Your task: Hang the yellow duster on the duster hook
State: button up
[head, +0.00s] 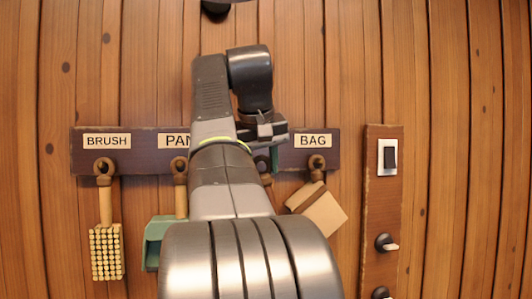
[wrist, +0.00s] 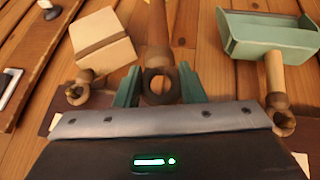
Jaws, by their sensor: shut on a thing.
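My gripper (wrist: 159,86) is shut on the ring end of a brown wooden handle (wrist: 157,32), its green fingers on either side of the ring. I take this to be the duster; its yellow head shows in neither view. The handle runs up out of the wrist view. In the head view my gripper (head: 268,155) is in front of the rack board (head: 230,152), between PAN and BAG, and a bit of brown handle (head: 267,180) shows below it. The duster hook and its label are hidden behind my arm. I cannot tell whether the ring is around a hook.
A brush (head: 106,240) hangs at the left. A green pan (head: 157,240) hangs partly behind my arm. A tan bag (head: 318,208) hangs close on the right of my gripper. A switch panel (head: 383,220) with knobs stands further right. Plank wall surrounds them.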

jog(key=shift+s+d+r, duration=0.1)
jog(key=shift+s+r, duration=0.15)
jog(key=shift+r, duration=0.5)
jog(key=shift+w+a+f, duration=0.1)
jog(key=shift+w+a, duration=0.1)
jog(key=shift+w, duration=0.8)
jog(key=shift+w+a+f, duration=0.1)
jog(key=shift+w+a, duration=0.15)
jog(key=shift+w, duration=0.75)
jog(key=shift+w+a+f, duration=0.1)
jog(key=shift+w+a, duration=0.1)
jog(key=shift+w, duration=0.8)
jog(key=shift+w+a+p, duration=0.15)
jog(key=shift+w+p, duration=0.15)
jog(key=shift+w, duration=0.5)
jog(key=shift+c, duration=0.4)
jog(key=shift+w+a, duration=0.1)
jog(key=shift+w, duration=0.35)
jog(key=shift+w+a+f, duration=0.1)
jog(key=shift+w+f, duration=0.45)
jog(key=o, duration=1.1)
jog(key=shift+o, duration=0.2)
jog(key=shift+s, duration=0.1)
